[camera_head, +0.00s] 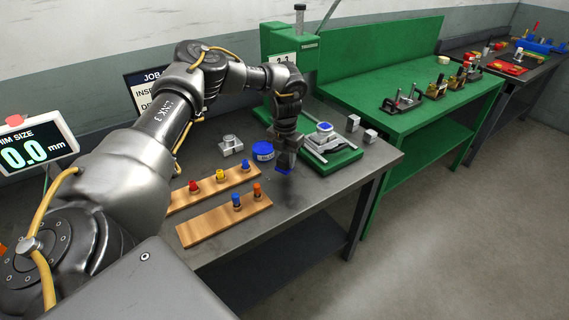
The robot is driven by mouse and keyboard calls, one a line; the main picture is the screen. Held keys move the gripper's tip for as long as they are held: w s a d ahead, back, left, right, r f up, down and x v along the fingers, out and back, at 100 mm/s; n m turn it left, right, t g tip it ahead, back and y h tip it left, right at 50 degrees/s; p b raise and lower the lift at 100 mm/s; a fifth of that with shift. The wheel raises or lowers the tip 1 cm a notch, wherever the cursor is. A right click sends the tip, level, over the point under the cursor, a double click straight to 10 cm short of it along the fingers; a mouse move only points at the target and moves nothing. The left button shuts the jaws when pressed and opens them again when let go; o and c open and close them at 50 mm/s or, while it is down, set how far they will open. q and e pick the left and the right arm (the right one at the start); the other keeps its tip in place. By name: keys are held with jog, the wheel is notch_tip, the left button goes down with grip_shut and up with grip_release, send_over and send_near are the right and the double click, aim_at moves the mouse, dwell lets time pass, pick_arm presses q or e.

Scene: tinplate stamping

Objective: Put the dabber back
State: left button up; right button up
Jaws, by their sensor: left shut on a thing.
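My left gripper (285,167) is above the dark bench, just right of a blue tin (263,151). It is shut on the dabber, which is mostly hidden by the fingers; blue shows at the fingertips. A back wooden rack (212,189) holds red (194,187), yellow (220,175) and blue (245,165) pieces. A front wooden rack (205,228) holds a blue piece (236,201) and an orange piece (257,190), with bare wood at its left. My right gripper is out of view.
A green press (289,45) stands behind, with a metal fixture on a green base (335,160) right of the gripper. Metal blocks (353,123) stand beyond it. A grey metal part (230,145) sits behind the racks. The bench front beside the racks is clear.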

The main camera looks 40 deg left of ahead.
aim_at(284, 166)
pick_arm(q)
jog(key=shift+w+a+f, duration=0.15)
jog(key=shift+a+f, duration=0.2)
jog(key=shift+f, duration=0.3)
notch_tip(284, 166, down, 3)
jog(key=shift+w+r+p, duration=0.1)
jog(key=shift+r+p, duration=0.05)
jog(key=shift+p, duration=0.2)
jog(key=o, duration=0.9)
